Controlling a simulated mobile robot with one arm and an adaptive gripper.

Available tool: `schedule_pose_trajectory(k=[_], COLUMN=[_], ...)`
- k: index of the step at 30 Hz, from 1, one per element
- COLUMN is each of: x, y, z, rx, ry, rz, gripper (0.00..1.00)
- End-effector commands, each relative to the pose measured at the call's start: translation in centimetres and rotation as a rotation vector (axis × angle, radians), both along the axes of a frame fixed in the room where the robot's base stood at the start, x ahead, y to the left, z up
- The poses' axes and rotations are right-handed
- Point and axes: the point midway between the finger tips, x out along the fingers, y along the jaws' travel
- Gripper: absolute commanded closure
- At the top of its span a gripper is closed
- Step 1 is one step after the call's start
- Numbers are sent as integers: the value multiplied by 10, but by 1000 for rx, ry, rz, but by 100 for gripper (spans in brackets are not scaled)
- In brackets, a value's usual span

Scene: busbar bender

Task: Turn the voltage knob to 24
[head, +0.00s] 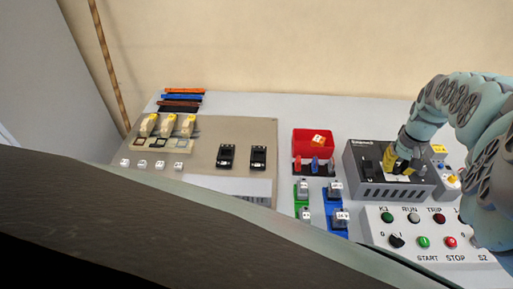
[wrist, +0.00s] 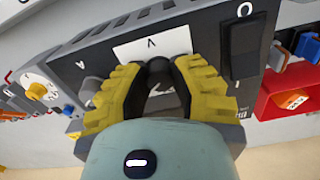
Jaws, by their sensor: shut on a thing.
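The dark grey power supply box (head: 362,152) stands at the right of the table, its panel facing up. My gripper (head: 397,168) reaches down onto this panel with yellow-sided fingers. A black rocker switch (wrist: 247,48) sits beside the display on the same panel.
A control panel (head: 376,226) with lamps and buttons lies in front of the box. A red bin (head: 312,141) and several green and blue blocks are left of it. A yellow knob (wrist: 37,91) shows on a neighbouring unit. The mounting board (head: 205,150) is farther left.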

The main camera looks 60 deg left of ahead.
Motion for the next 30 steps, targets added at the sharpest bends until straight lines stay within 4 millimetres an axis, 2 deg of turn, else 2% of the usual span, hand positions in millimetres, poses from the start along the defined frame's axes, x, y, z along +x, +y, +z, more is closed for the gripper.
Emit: schedule_pose_trajectory(k=[21, 30], x=[0, 1], y=[-2, -2], z=[-4, -2], rx=[-1, 0], ry=[2, -1], rz=[636, 827], gripper=[100, 100])
